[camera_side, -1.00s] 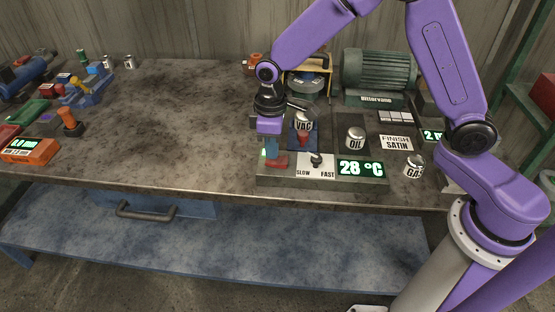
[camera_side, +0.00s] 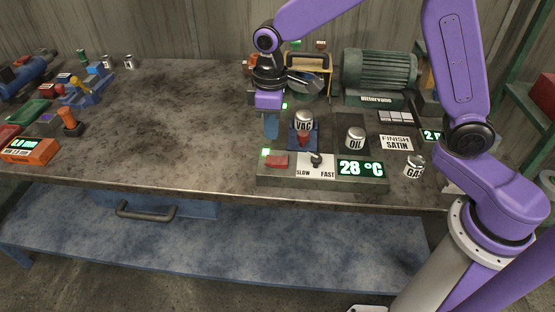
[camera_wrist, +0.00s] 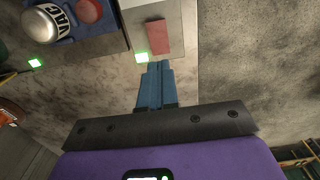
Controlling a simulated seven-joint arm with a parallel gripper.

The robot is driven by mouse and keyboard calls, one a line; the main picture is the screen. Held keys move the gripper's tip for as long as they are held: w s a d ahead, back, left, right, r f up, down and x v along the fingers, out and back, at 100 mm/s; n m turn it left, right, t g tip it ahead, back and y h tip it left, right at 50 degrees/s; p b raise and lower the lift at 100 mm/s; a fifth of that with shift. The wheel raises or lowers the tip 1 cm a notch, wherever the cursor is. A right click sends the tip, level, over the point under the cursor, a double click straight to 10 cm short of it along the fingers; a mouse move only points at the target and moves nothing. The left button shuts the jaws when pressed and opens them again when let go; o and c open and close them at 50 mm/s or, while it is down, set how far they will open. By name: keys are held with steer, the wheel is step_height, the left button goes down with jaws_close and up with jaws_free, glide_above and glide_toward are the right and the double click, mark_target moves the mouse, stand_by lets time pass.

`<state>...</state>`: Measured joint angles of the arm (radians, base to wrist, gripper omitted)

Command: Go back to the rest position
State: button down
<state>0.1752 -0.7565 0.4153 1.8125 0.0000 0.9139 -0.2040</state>
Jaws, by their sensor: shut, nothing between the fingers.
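My gripper (camera_side: 271,134) hangs above the bench, left of the VAC knob and behind the front panel, with its blue fingers pointing down. In the wrist view its fingers (camera_wrist: 156,66) lie together, shut and empty. The red rocker switch (camera_side: 277,160) on the front panel lies below and in front of my gripper, apart from it. The switch also shows in the wrist view (camera_wrist: 157,37), just past the fingertips. A green light (camera_side: 266,152) glows beside it.
The VAC knob (camera_side: 304,120) on its blue block stands close to the right of my gripper. The OIL knob (camera_side: 355,138), a 28 °C display (camera_side: 361,168) and a green motor (camera_side: 379,70) are farther right. The bench (camera_side: 190,120) to the left is largely clear.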

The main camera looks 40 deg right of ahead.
steer(key=s+d+r+n, duration=0.1)
steer(key=s+d, duration=0.3)
steer(key=s, duration=0.5)
steer(key=s+d+r+n, duration=0.1)
steer(key=s+d, duration=0.3)
steer(key=s, duration=0.5)
steer(key=s+d+r+n, duration=0.1)
steer(key=s+d, duration=0.3)
steer(key=s, duration=0.6)
steer(key=shift+d+r+n, duration=0.3)
steer(key=shift+d, duration=0.05)
steer(key=shift+w, duration=0.1)
steer(key=w+a+r+n, duration=0.1)
steer(key=w+a+n, duration=0.3)
steer(key=w, duration=0.4)
steer(key=w+a+r+n, duration=0.1)
steer(key=w+a+n, duration=0.3)
steer(key=w, duration=0.5)
steer(key=w+a+r+n, duration=0.1)
steer(key=w+a+n, duration=0.3)
steer(key=w+n, duration=0.2)
steer(key=shift+w+r+g+h, duration=0.3)
steer(key=shift+w+r, duration=0.1)
steer(key=shift+w, duration=0.8)
steer(key=shift+f, duration=0.15)
